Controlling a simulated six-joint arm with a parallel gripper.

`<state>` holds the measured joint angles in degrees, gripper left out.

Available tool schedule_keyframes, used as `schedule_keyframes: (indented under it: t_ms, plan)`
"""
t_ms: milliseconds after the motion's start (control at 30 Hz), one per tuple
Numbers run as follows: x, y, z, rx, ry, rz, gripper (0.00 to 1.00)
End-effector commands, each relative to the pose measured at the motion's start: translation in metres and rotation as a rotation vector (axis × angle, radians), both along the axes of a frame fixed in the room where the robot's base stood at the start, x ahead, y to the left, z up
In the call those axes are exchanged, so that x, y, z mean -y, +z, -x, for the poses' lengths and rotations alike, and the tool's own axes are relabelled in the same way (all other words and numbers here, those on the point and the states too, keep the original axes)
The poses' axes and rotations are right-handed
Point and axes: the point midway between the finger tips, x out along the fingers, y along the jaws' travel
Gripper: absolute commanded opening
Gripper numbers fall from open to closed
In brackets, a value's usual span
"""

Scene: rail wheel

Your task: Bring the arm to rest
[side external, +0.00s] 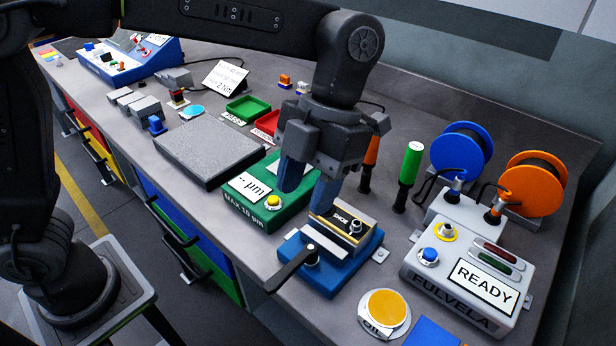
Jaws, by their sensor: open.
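My gripper (311,176) is open, with its two blue fingers pointing down over the bench. It hangs above and between the green measuring box (270,205) and the blue clamp fixture (330,262). The right finger is close to a block labelled SHOE (343,228) that sits in the fixture; I cannot tell whether they touch. Nothing shows between the fingers. The fixture has a black lever at its front left. The green box has a yellow button and a display reading "-- µm".
A grey FULVELA box (455,275) reads READY. Blue (462,150) and orange (536,183) reels stand behind it. A green-handled tool (408,175) stands upright right of my gripper. A grey plate (208,150) lies left; a yellow OIL pad (385,312) is at the front.

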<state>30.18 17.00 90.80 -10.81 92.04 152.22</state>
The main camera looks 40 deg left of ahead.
Motion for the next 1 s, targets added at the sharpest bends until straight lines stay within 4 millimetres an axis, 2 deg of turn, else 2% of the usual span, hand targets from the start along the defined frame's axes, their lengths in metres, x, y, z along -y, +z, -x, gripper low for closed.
schedule_keyframes:
  t_ms: [133,433,567,667,1000]
  plan:
    - [0.0,0.007,-0.003,0.0,0.001,-0.001,0.46]
    - [-0.001,0.007,-0.003,0.0,0.004,-0.002,0.46]
    - [-0.01,0.011,-0.002,0.028,0.101,-0.025,0.46]
    - [-0.028,0.018,-0.001,0.081,0.305,-0.068,0.46]
    - [-0.111,0.03,0.021,0.254,1.352,-0.183,0.46]
